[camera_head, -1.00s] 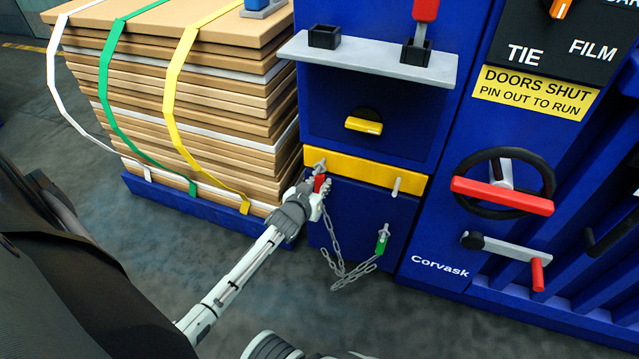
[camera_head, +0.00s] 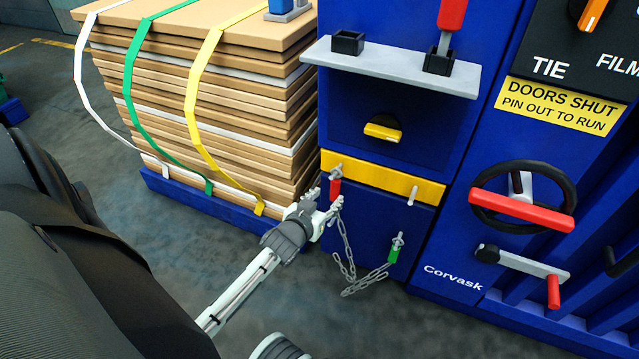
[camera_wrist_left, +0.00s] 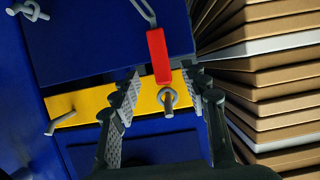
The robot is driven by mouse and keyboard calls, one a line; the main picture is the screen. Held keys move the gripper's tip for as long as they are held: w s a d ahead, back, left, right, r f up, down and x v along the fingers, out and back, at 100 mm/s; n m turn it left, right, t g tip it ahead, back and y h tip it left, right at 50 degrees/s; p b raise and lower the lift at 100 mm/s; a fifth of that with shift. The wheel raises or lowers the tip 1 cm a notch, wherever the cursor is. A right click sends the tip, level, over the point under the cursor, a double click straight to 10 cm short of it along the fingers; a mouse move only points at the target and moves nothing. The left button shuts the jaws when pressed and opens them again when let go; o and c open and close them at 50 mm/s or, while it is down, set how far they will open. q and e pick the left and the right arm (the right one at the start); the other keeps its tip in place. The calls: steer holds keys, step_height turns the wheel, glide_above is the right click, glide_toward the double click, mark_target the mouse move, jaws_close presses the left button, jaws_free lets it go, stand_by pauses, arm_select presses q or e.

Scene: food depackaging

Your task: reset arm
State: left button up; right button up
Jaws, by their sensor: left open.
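My left gripper (camera_head: 326,208) is open and empty, just in front of the blue machine's lower panel. The red-tagged pin (camera_head: 335,188) hangs at the left end of the yellow bar (camera_head: 380,177), a little above the fingertips. In the left wrist view, the red tag (camera_wrist_left: 158,55) and its ring lie ahead between the spread fingers (camera_wrist_left: 166,95), with no finger shut on them. A chain (camera_head: 346,245) hangs down from near the gripper to the green-tagged pin (camera_head: 394,252) on the lower panel. My right gripper is not in view.
A strapped stack of boards (camera_head: 262,100) on a blue pallet (camera_head: 190,200) stands close to the left of my gripper. A grey shelf (camera_head: 400,68) juts out above. A red-barred handwheel (camera_head: 520,205) and a crank (camera_head: 520,264) project at the right. Floor below is free.

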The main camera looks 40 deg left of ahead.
arm_select(q)
steer(key=shift+v, duration=2.35)
steer(key=s+d+f+m+g, duration=0.1)
steer(key=s+d+f+g, duration=0.1)
steer(key=s+f, duration=0.3)
steer(key=s+d+f+m+g+h, duration=0.1)
steer(key=s+d+f+g, duration=0.2)
steer(key=s, duration=0.4)
steer(key=s+d+f+m+g+h, duration=0.1)
steer(key=s+d+f+m+g, duration=0.1)
steer(key=s+f+g, duration=0.3)
steer(key=shift+s+d+f, duration=0.6)
steer(key=shift+s+f, duration=0.15)
steer(key=shift+f, duration=0.15)
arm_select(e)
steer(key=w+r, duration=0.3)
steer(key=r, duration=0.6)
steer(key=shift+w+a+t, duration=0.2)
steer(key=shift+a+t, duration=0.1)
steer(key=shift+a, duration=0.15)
